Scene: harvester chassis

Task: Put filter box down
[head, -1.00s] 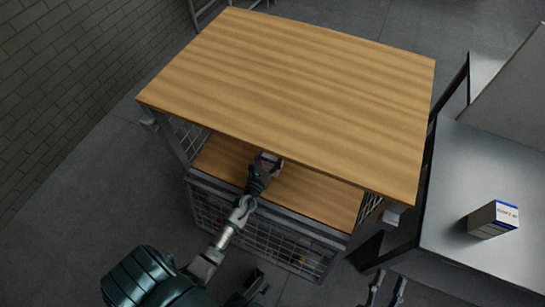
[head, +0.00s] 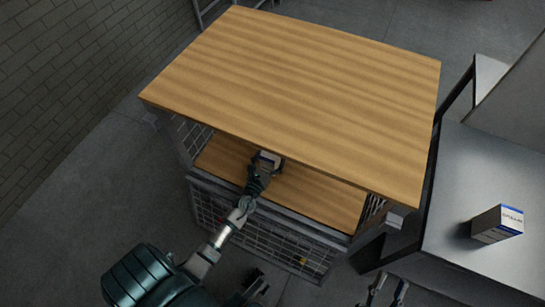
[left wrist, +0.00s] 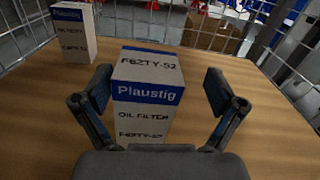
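My left gripper (left wrist: 160,90) is open, with one finger on each side of the box and a visible gap on the right side; the left gap is narrower. In the head view my left gripper (head: 266,164) reaches under the cart's wooden top, which partly hides the box. My right gripper (head: 386,290) shows at the bottom edge, fingers apart and empty.
A second white-and-blue box (left wrist: 75,32) stands on the shelf to the left. Wire mesh sides enclose the shelf. The wooden cart top (head: 300,95) is bare and overhangs my left arm. Another similar box (head: 497,223) stands on a grey table (head: 470,190) at the right.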

